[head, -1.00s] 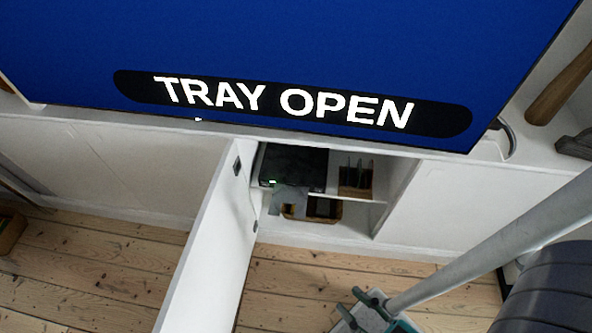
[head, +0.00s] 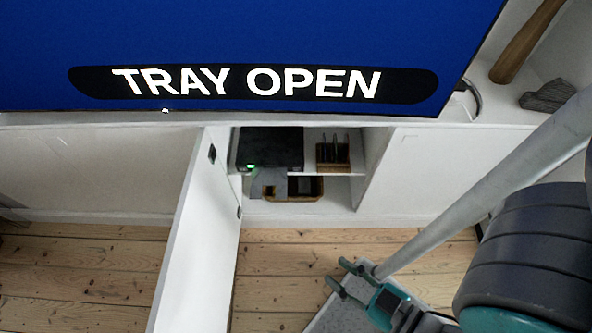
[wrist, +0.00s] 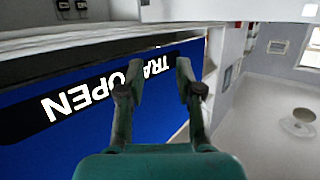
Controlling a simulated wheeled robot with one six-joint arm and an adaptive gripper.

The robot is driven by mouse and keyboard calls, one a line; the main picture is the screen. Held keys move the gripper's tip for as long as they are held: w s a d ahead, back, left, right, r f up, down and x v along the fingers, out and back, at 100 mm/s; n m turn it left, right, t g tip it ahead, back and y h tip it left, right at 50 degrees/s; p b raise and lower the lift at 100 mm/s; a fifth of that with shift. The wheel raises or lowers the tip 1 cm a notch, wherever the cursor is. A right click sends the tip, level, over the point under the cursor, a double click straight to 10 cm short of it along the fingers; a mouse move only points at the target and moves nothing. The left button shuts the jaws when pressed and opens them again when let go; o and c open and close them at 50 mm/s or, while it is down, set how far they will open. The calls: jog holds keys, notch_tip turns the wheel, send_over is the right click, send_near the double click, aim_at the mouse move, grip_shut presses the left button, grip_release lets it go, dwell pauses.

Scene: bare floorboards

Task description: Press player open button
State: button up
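The player (head: 270,148) is a dark box on the upper shelf of the open cabinet, with a small green light at its front left. A grey flat piece (head: 268,183), which looks like its tray, juts out below the front. The open button is too small to make out. The screen (head: 250,35) above reads "TRAY OPEN"; it also shows in the wrist view (wrist: 60,130). My gripper (head: 340,276) is low at the front right, apart from the player. In the wrist view (wrist: 158,90) its two fingers are spread with nothing between them.
The white cabinet door (head: 195,235) stands open left of the player. A small box with upright items (head: 333,155) sits right of the player, and a wooden tray (head: 306,188) is on the shelf below. Bare floorboards (head: 285,262) lie in front.

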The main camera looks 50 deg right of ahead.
grip_shut()
dwell(1.2)
